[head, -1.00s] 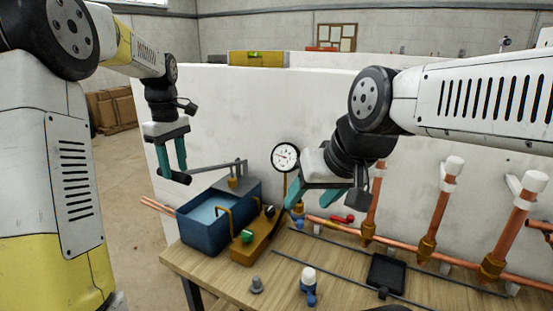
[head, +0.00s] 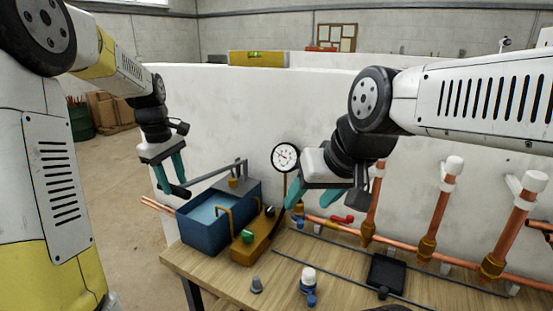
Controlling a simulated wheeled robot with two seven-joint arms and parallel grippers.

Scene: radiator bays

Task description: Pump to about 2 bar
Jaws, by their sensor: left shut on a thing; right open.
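A test pump stands on the bench's left end, with a blue water tank (head: 203,236) and a brass body (head: 252,245) with a green knob (head: 247,236) and a dark knob. Its grey lever (head: 212,172) reaches left from a pivot over the tank to a dark grip. My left gripper (head: 172,188) is shut on the lever's grip end, left of the tank. The round white pressure gauge (head: 285,157) stands behind the pump; its needle is too small to read. My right gripper (head: 318,198) is open and empty, above the bench right of the gauge and hose.
Copper pipes with white caps (head: 454,166) rise along the white wall at right. A red-handled valve (head: 342,219), a grey plug (head: 256,285), a white-and-blue fitting (head: 309,284) and a black tray (head: 386,272) are on the wooden bench (head: 225,277).

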